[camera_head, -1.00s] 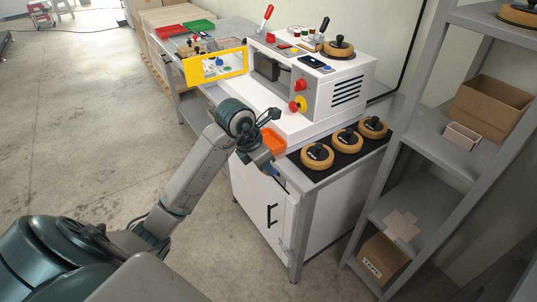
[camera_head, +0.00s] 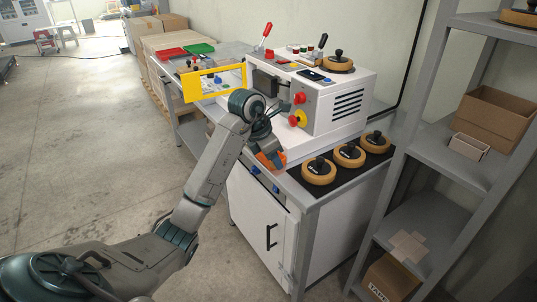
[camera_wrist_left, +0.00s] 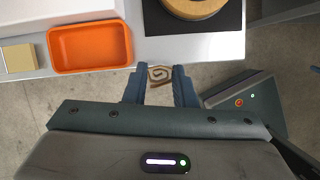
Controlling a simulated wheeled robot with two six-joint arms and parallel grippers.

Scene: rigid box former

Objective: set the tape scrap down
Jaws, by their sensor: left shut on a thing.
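The tape scrap (camera_wrist_left: 160,75) is a small brown curl between the blue fingertips of my left gripper (camera_wrist_left: 159,84) in the left wrist view. The gripper is shut on it. In the head view my left gripper (camera_head: 264,179) is at the front edge of the bench, beside the orange tray (camera_head: 279,160); the scrap cannot be made out there. In the wrist view the tray (camera_wrist_left: 90,47) looks empty and lies up and left of the scrap, apart from it. The scrap appears just off the bench edge, with floor behind it.
Several tape rolls (camera_head: 319,172) sit on a dark mat right of the tray. The white machine (camera_head: 340,100) with a yellow frame (camera_head: 214,83) stands behind. A grey shelf (camera_head: 440,145) with cardboard boxes is at the right. A small tan block (camera_wrist_left: 19,57) lies left of the tray.

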